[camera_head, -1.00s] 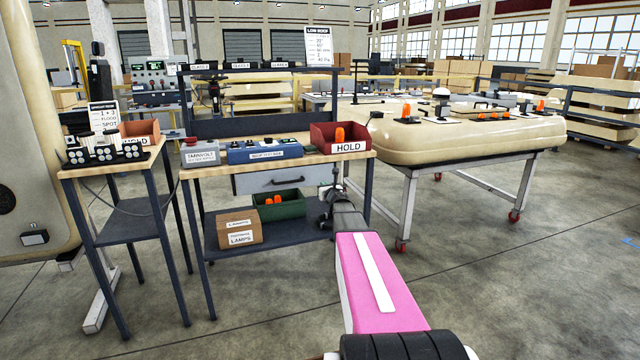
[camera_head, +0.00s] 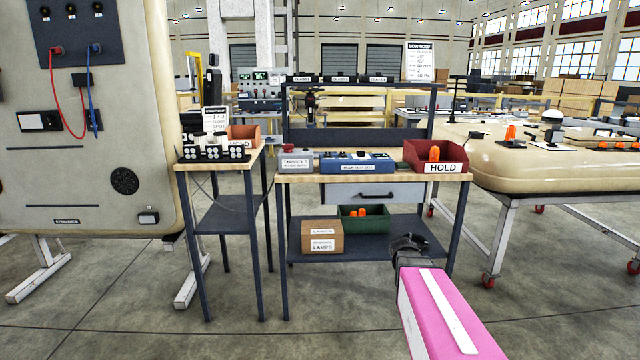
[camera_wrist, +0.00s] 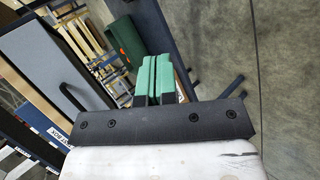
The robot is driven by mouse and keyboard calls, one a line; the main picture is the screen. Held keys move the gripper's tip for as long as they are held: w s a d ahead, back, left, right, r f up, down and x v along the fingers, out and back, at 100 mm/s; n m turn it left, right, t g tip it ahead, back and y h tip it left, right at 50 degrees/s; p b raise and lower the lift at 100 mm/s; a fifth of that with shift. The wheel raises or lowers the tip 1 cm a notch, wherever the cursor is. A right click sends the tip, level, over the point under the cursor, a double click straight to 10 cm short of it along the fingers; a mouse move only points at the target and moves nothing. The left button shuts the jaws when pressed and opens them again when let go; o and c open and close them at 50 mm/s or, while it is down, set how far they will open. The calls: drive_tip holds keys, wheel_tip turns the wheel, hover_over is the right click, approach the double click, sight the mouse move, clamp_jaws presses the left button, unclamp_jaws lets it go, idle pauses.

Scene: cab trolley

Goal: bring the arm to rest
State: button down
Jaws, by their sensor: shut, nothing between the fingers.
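My arm, with a pink link and white stripe, reaches up from the bottom right of the head view. My gripper (camera_head: 408,243) is a dark shape at its far end, before the right side of the trolley (camera_head: 300,178) and its lower shelf. Its fingertips are hard to make out there. In the wrist view the two green-padded fingers of my gripper (camera_wrist: 157,78) lie together, with nothing held. The trolley's grey drawer (camera_head: 372,194) is shut. It also shows in the wrist view, at left (camera_wrist: 62,68).
A red HOLD bin (camera_head: 437,157) and blue box (camera_head: 355,163) stand on the trolley top. A green bin (camera_head: 364,223) and cardboard box (camera_head: 322,237) are on its shelf. A side stand (camera_head: 225,158) is left, a cream panel (camera_head: 90,165) further left, a cream roof on a frame (camera_head: 560,165) right.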

drive_tip(key=s+a+f+m+g+y, duration=0.1)
drive_tip(key=s+a+f+m+g, duration=0.1)
drive_tip(key=s, duration=0.5)
drive_tip(key=s+a+f+m+g+y, duration=0.1)
drive_tip(key=s+a+f+m+g, duration=0.1)
drive_tip(key=s+a+m+g, duration=0.2)
drive_tip(key=s+a+f+m+g+y, duration=0.2)
drive_tip(key=s+a+m+g, duration=0.1)
drive_tip(key=s+a+m, duration=0.4)
drive_tip(key=s, duration=0.3)
drive_tip(key=shift+s+a+f, duration=0.3)
drive_tip(key=shift+s+f, duration=0.05)
